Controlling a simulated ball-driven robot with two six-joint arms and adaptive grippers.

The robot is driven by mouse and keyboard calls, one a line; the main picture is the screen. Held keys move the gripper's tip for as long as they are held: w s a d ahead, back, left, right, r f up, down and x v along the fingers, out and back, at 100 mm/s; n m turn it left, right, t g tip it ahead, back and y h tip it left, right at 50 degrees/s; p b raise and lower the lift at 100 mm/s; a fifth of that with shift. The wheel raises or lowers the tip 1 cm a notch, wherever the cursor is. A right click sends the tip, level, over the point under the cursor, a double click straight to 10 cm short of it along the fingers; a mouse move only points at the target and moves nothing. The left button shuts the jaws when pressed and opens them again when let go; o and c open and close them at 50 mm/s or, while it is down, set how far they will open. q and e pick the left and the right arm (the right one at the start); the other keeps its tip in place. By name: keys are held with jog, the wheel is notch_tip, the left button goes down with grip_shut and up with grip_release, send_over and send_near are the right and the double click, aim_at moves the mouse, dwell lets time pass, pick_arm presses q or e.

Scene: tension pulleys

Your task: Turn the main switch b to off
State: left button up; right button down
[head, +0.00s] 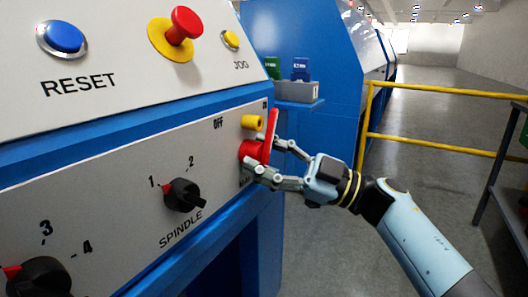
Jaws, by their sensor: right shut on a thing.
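The main switch (268,138) is a red rotary handle at the right end of the lower grey panel, with a yellow part (251,122) beside it. Its red grip stands roughly upright, its upper end near a small mark at the top that looks like ON. The OFF label (218,124) is to its upper left. My right gripper (265,156) comes in from the right and is shut on the switch, one finger on each side. The label under the switch is partly hidden by the gripper. My left gripper is not in view.
Left of the switch is the black SPINDLE knob (184,195), with another black knob (40,277) at lower left. Above are a blue RESET button (62,38), a red mushroom button (183,25) and a yellow JOG button (231,40). A yellow railing (430,143) stands behind my right arm.

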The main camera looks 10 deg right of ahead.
jog(key=shift+n+g, duration=0.7)
jog(key=shift+n, duration=0.8)
jog(key=shift+h, duration=0.3)
jog(key=c, duration=0.8)
grip_release()
jog(key=shift+o, duration=0.2)
jog(key=v, duration=1.2)
jog(key=shift+f, duration=0.1)
